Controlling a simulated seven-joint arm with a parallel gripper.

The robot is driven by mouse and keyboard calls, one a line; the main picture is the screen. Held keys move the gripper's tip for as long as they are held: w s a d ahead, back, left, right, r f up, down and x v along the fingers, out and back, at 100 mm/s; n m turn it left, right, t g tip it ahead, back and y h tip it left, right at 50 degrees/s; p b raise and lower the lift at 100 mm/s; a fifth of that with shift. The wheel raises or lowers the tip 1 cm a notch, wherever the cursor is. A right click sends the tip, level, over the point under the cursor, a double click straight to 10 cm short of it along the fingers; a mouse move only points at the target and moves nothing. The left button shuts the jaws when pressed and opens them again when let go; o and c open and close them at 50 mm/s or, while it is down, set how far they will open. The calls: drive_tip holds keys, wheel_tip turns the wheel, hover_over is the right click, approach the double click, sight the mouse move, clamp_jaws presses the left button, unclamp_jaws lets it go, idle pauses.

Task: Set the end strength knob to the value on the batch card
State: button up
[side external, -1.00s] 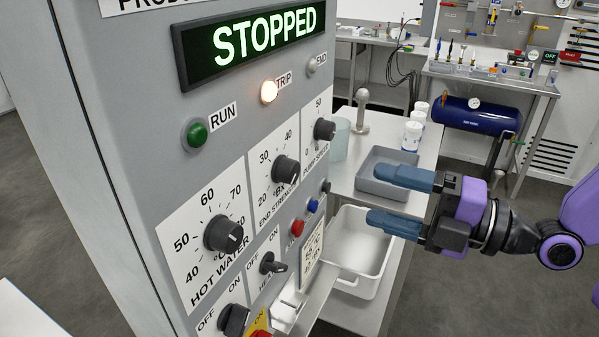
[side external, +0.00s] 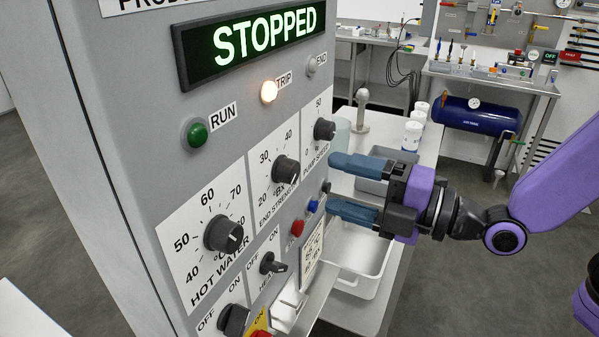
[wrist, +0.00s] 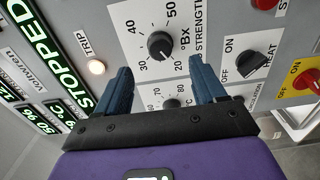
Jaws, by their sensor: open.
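The end strength knob (side external: 286,170) is black and round, on a white dial plate marked in °Bx on the grey panel. It also shows in the wrist view (wrist: 161,46), just beyond and between my fingertips; its exact setting is hard to read. My gripper (side external: 332,184) is open and empty, its blue-grey fingers pointing at the panel, apart from the knob and to its right in the side view. It also shows in the wrist view (wrist: 161,66). A white card (side external: 313,246) with °C and °Bx lines, probably the batch card, is on the panel below; its values are unreadable.
The hot water knob (side external: 223,234) and pump speed knob (side external: 324,129) flank it. Red (side external: 297,228) and blue (side external: 313,206) buttons sit close below. The display (side external: 250,42) reads STOPPED and the trip lamp (side external: 269,91) glows. A white tub (side external: 375,285) stands beside the panel.

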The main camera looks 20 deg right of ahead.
sight(296, 173)
drive_tip(key=x, duration=0.7)
drive_tip(key=shift+w+a, duration=0.1)
drive_tip(key=shift+w, duration=0.05)
drive_tip(key=c, duration=1.1)
